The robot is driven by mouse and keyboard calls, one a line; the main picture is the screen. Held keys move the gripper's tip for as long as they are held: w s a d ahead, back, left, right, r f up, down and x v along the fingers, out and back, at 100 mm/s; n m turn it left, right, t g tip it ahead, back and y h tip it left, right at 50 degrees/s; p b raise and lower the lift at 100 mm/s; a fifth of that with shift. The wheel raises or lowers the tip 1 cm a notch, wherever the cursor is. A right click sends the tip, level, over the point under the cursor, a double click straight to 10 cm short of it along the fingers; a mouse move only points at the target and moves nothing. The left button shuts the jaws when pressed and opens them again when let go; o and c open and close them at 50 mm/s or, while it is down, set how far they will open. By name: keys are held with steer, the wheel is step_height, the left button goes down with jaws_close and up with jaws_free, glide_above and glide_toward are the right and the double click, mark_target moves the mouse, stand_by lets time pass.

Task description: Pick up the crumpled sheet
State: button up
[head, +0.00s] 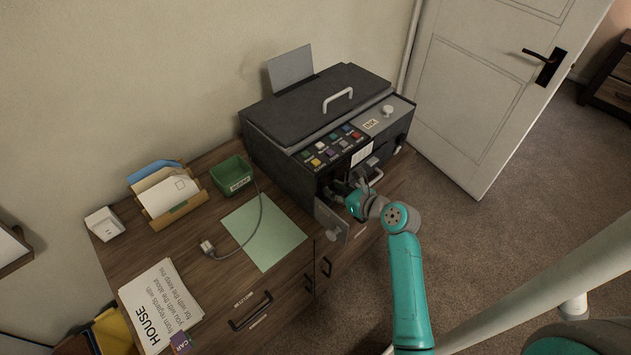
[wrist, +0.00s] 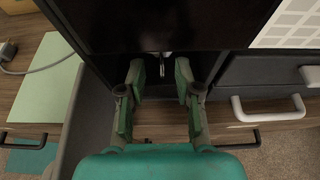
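I cannot make out a crumpled sheet for certain in either view. A small pale grey thing (wrist: 163,65) shows in the dark opening of the printer, beyond and between my fingertips; it is too small and dim to name. My gripper (wrist: 160,78) is open, its two green-padded fingers apart with nothing between them. In the head view my gripper (head: 345,192) is at the open front compartment of the dark printer (head: 285,125), and the arm partly hides that opening.
The printer's small door (head: 331,222) hangs open left of my gripper. A drawer handle (wrist: 258,110) sticks out to the right. On the desk are a green mat (head: 262,235), a cable plug (head: 208,248), a green bin (head: 232,175), a letter holder (head: 165,195) and printed sheets (head: 160,305).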

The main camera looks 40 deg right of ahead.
steer(key=shift+f+x, duration=0.2)
steer(key=shift+x, duration=1.8)
steer(key=shift+s+d, duration=0.1)
steer(key=shift+s, duration=0.05)
jaws_close()
steer(key=shift+r, duration=0.1)
